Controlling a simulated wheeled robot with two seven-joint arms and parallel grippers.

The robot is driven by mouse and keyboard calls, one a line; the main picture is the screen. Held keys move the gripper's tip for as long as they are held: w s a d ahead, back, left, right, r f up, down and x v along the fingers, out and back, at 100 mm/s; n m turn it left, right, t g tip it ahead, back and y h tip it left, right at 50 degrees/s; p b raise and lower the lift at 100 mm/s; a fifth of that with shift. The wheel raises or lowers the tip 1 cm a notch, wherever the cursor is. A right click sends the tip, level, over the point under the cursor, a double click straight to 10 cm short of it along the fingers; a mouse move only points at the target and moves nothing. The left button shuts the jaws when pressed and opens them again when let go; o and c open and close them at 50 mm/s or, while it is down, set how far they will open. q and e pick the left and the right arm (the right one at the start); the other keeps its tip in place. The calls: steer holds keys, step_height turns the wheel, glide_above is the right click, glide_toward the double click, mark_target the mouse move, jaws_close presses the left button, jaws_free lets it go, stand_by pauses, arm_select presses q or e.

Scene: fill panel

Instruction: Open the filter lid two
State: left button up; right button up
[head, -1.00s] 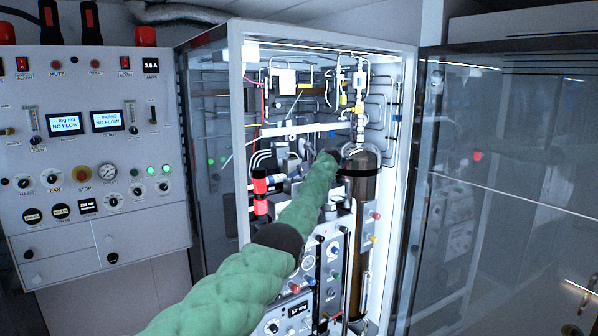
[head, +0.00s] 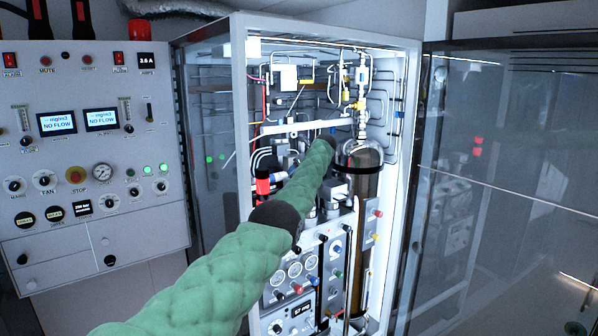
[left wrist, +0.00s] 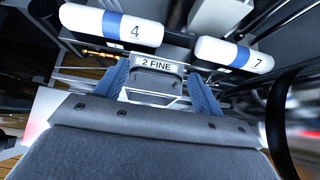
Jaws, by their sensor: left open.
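The filter lid two shows in the left wrist view as a grey block labelled "2 FINE" (left wrist: 156,66), with a handle bar around the label. My left gripper (left wrist: 158,90) is open, with one blue finger on each side of this lid. I cannot tell whether the fingers touch it. In the head view my green-sleeved left arm reaches from the lower left into the open cabinet (head: 237,130). There the arm hides the lid, and the left gripper is not clearly visible. My right gripper is in neither view.
White cylinders marked 4 (left wrist: 112,26) and 7 (left wrist: 232,55) flank the lid in the left wrist view. A brown gas cylinder (head: 366,190) stands right of my arm. A control panel (head: 90,150) is at left, and the glass door (head: 510,180) stands at right.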

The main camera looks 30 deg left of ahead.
arm_select(q)
steer(key=shift+d+r, duration=0.25)
steer(key=shift+d, duration=0.15)
steer(key=shift+b+v, duration=2.8)
steer(key=shift+v, duration=1.15)
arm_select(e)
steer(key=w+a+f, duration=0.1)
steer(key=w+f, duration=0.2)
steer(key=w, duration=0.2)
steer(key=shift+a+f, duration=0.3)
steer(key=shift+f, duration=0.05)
